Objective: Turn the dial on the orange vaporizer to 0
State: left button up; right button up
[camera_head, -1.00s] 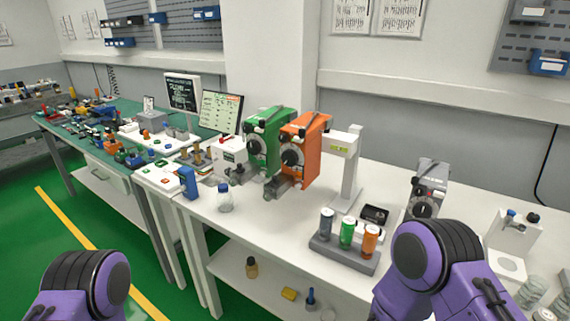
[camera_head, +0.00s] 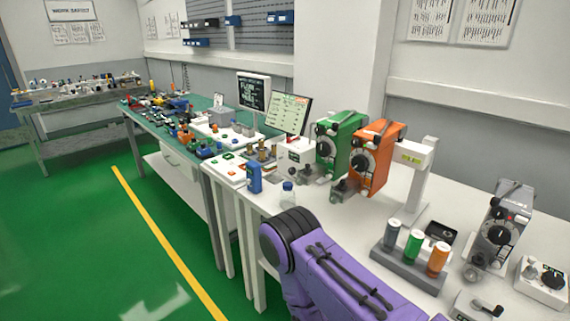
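The orange vaporizer (camera_head: 378,158) stands on the white bench beside the green vaporizer (camera_head: 338,146). Its black round dial (camera_head: 361,162) faces the front left. The dial's marks are too small to read. A purple link of my arm covers the lower middle of the view, in front of the bench edge. Neither of my grippers shows in the head view.
A rack with grey, green and orange canisters (camera_head: 408,268) stands on the bench right of the vaporizers. A grey vaporizer (camera_head: 500,230) is farther right. A small bottle (camera_head: 288,194) and a blue device (camera_head: 254,177) stand left. Green floor at left is clear.

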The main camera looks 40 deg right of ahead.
aim_at(360, 163)
jog(key=u, duration=0.15)
jog(key=i, duration=3.2)
jog(key=z, duration=3.9)
